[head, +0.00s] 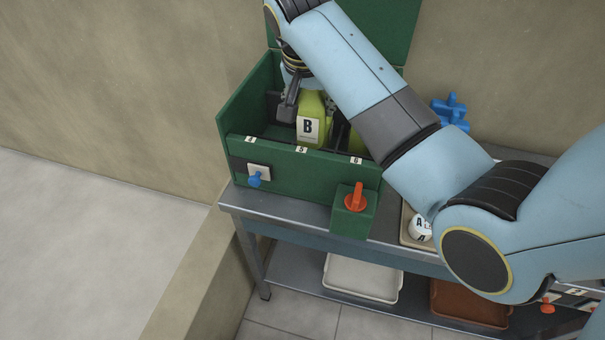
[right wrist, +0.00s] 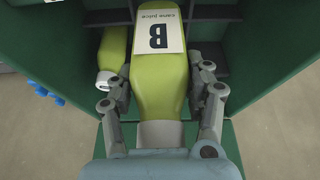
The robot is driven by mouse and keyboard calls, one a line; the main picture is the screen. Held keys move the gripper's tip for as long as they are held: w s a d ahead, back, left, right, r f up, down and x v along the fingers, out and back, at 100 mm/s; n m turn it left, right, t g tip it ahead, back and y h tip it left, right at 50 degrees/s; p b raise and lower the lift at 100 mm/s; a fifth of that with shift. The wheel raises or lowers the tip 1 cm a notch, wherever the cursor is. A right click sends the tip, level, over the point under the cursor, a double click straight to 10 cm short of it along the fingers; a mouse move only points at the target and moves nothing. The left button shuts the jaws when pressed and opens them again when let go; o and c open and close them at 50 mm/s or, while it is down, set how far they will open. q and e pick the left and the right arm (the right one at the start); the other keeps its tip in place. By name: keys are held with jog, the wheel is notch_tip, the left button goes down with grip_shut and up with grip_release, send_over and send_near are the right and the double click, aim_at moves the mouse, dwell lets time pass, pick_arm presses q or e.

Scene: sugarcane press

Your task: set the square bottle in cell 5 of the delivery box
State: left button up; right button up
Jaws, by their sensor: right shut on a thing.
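The square bottle (head: 311,118) is yellow-green with a white label marked B. My right gripper (head: 290,108) is shut on it, and the bottle is inside the green delivery box (head: 290,172), just behind the front tag 5. In the right wrist view the bottle (right wrist: 158,80) lies between the two fingers of my right gripper (right wrist: 162,95). Whether its base touches the box floor is hidden by the front wall. My left gripper is not in view.
Another yellow-green bottle (right wrist: 113,55) stands beside it in the box. The box front carries a blue knob (head: 254,180) and an orange handle (head: 355,197). A blue star-shaped knob (head: 452,109) is behind my arm. A white ball (head: 419,229) sits in a tray on the right.

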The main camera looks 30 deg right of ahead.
aim_at(307, 131)
jog(key=shift+w+f+b, duration=0.1)
jog(key=shift+f+b, duration=0.25)
jog(key=shift+f, duration=0.25)
jog(key=shift+w+f, duration=0.1)
jog(key=shift+f, duration=0.25)
notch_tip(307, 131, down, 10)
jog(key=shift+w+r, duration=0.1)
jog(key=shift+r, duration=0.15)
jog(key=shift+f, duration=0.1)
jog(key=o, duration=1.4)
jog(key=shift+o, duration=0.2)
jog(key=v, duration=1.2)
jog(key=shift+s, duration=0.2)
